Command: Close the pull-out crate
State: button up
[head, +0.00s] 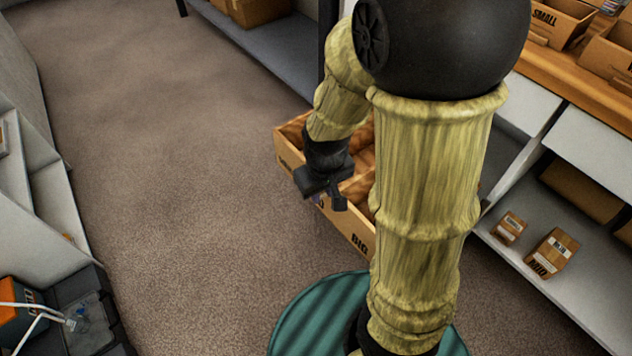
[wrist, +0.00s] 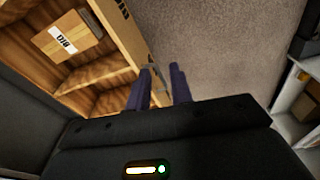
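The pull-out crate (head: 361,238) is a tan open-topped box with dark lettering. In the head view it stands out over the floor from the shelving, partly hidden behind my arm. In the wrist view its front wall (wrist: 117,38) runs down to my fingers, and its wooden inside shows at left. My gripper (head: 327,203) is over the crate's front wall in the head view. In the wrist view my gripper (wrist: 160,72) has two dark fingers apart, with floor showing between them. The left finger is close to the wall; I cannot tell whether they touch.
A labelled carton (wrist: 70,38) lies inside the crate. Shelving with small cartons (head: 551,252) stands at right, and a grey shelf (head: 262,50) at the back. A dark case (head: 82,305) is at lower left. The carpet (head: 170,150) left of the crate is clear.

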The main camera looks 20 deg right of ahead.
jog(key=w+a+f+n+h+p, duration=0.1)
jog(key=f+n+p, duration=0.1)
jog(key=n, duration=0.1)
jog(key=w+a+f+n+g+h+p, duration=0.1)
jog(key=w+a+f+n+p, duration=0.1)
jog(key=n, duration=0.1)
jog(key=w+a+f+n+h+p, duration=0.1)
jog(key=a+f+n+h+p, duration=0.1)
jog(key=n, duration=0.2)
jog(key=shift+w+g, duration=0.3)
grip_shut()
jog(key=w+a+n+t+h+p, duration=0.1)
jog(key=n, duration=0.2)
jog(key=w+a+f+n+t+h+p, duration=0.1)
jog(key=n+p, duration=0.1)
jog(key=n, duration=0.1)
jog(key=w+a+n+t+h+p, duration=0.1)
jog(key=w+n+h+p, duration=0.1)
jog(key=n, duration=0.1)
jog(key=shift+w+a+f+n+t, duration=0.1)
jog(key=shift+a+f+n+t, duration=0.2)
jog(key=shift+a+f+n, duration=0.1)
jog(key=shift+d, duration=0.1)
